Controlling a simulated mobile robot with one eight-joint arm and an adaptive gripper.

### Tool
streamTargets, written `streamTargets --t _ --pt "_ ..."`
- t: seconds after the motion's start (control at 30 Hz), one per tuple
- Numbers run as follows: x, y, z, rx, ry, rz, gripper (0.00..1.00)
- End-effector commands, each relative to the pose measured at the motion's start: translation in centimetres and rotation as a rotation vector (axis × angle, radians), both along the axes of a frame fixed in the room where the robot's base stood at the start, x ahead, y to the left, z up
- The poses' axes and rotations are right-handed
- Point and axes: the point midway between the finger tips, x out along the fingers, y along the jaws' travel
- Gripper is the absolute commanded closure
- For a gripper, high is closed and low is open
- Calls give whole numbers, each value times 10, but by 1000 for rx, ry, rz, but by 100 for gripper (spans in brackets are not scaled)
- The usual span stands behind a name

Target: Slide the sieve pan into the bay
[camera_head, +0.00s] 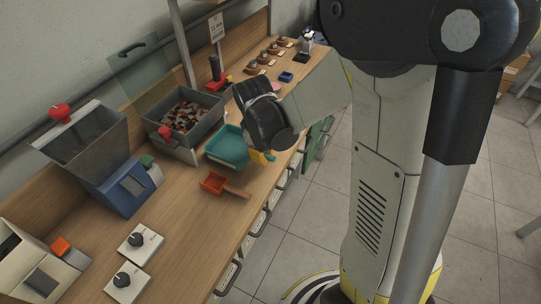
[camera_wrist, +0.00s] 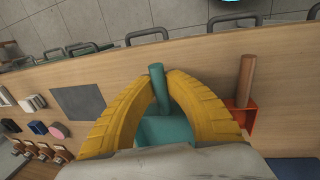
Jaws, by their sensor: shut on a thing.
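The teal sieve pan (camera_head: 226,148) is at the front of the bench, right of the grey bin, in the head view. Its round handle and part of its body (camera_wrist: 170,130) show in the wrist view. My gripper (camera_wrist: 160,78) has its yellow fingers shut on the handle; in the head view only a bit of yellow finger (camera_head: 263,156) shows below my wrist. I cannot tell whether the pan touches the bench. A grey bin of mixed brown pieces (camera_head: 186,112) stands just left of the pan. The bay cannot be clearly made out.
An orange scoop with a wooden handle (camera_head: 216,184) lies close to the pan. A hopper with a blue base (camera_head: 122,185) and two dial boxes (camera_head: 138,244) are on the left. Small items line the bench's far end. Drawer handles run along its front edge.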

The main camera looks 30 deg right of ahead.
Motion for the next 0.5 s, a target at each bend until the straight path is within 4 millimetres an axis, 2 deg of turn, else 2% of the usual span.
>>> streamTargets --t 0.27,0.5 --pt "1 0 -2 4 -2 -1 100" --pt "7 4 -19 4 -2 -1 100"
